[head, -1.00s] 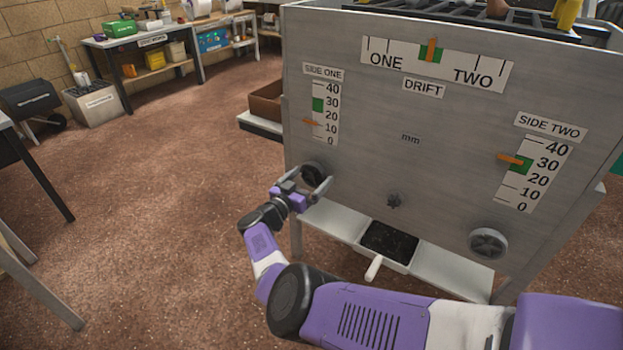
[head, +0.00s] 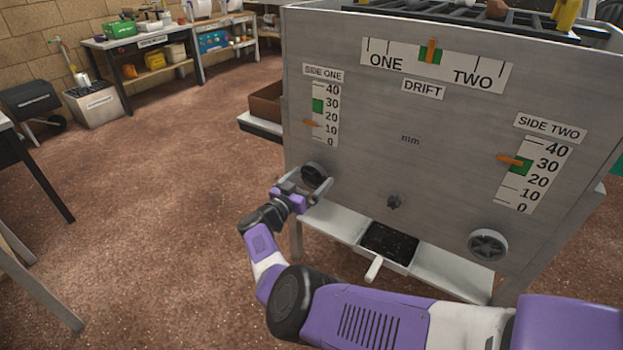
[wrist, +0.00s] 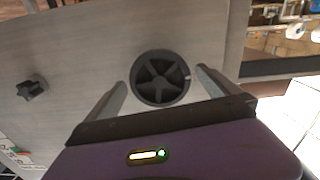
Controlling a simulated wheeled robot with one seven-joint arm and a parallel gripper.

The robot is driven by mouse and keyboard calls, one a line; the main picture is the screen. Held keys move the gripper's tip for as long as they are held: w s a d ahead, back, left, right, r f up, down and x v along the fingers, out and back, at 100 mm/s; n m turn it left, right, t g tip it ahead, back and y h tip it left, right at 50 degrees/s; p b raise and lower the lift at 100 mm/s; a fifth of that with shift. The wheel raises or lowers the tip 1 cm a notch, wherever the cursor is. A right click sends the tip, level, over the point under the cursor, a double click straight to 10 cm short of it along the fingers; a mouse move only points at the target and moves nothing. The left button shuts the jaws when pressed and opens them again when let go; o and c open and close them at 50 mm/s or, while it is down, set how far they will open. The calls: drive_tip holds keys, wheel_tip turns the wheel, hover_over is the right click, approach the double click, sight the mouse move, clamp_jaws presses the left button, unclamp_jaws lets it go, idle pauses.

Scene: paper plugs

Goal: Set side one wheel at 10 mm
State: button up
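The side one wheel (head: 314,175) is a dark spoked handwheel low on the left of the grey panel. It also shows in the wrist view (wrist: 160,78), with a small light mark on its right rim. My gripper (head: 302,184) is in front of it, open and empty. In the wrist view its fingers (wrist: 161,80) stand on either side of the wheel, with gaps; I see no contact. The side one scale (head: 325,115) runs 0 to 40 with a green band near 30. Its orange pointer (head: 312,124) sits between 10 and 20, nearer 10.
A side two wheel (head: 488,245) is at the panel's lower right, its scale (head: 533,172) pointer near 30. A small dark knob (head: 394,202) sits between the wheels. The drift pointer (head: 431,50) is on its green band. A tray (head: 400,263) with a white handle lies below.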

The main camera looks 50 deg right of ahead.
sight(312, 178)
idle(0.5)
drive_tip(key=shift+s+a+p, duration=0.15)
drive_tip(key=shift+a+p, duration=0.65)
drive_tip(key=shift+a, duration=1.2)
drive_tip(key=shift+s+a+p, duration=0.15)
drive_tip(key=shift+a+p, duration=0.5)
drive_tip(key=shift+a, duration=1.35)
drive_tip(key=a+p, duration=0.1)
drive_tip(key=a, duration=0.6)
drive_tip(key=shift+s+a, duration=0.35)
drive_tip(key=shift+a, duration=0.05)
